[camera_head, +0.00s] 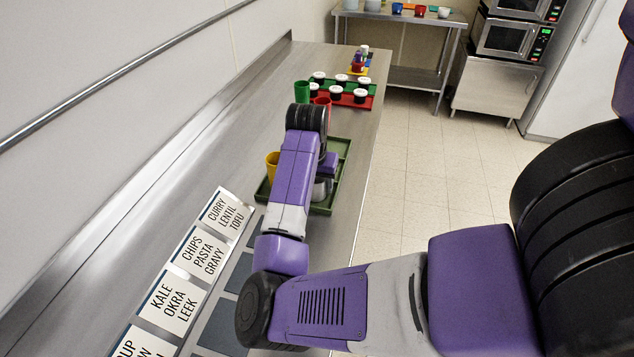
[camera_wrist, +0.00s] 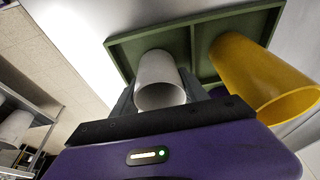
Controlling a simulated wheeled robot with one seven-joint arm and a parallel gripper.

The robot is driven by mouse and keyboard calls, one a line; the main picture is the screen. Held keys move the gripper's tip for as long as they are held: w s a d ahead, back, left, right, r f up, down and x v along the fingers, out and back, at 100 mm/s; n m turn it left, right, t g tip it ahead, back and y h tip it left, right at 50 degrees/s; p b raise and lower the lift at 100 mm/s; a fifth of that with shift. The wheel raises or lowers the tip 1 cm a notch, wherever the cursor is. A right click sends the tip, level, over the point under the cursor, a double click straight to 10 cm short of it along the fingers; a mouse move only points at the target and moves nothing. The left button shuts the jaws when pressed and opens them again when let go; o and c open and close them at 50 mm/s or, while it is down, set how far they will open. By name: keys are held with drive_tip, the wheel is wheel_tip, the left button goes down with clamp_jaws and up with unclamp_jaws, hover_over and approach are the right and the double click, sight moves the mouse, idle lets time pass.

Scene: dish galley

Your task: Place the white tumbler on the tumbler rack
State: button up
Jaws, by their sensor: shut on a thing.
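The white tumbler (camera_wrist: 158,80) is between the fingers of my gripper (camera_wrist: 168,92) in the wrist view, its open mouth facing the camera. My gripper is shut on it. In the head view the tumbler (camera_head: 321,188) shows as a pale grey shape at the green tray (camera_head: 343,165), partly hidden by my arm. The tray's raised rim (camera_wrist: 122,52) and a divider show behind the tumbler in the wrist view. I cannot tell whether the tumbler touches the tray. I cannot tell for sure which thing is the tumbler rack.
A yellow tumbler (camera_wrist: 255,75) stands close beside my gripper; it also shows in the head view (camera_head: 272,165). Farther along the counter are a green cup (camera_head: 302,91) and red and green trays with several white-topped black jars (camera_head: 341,79). Word cards (camera_head: 170,301) lie nearer.

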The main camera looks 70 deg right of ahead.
drive_tip(key=shift+f, duration=0.15)
drive_tip(key=o, duration=1.1)
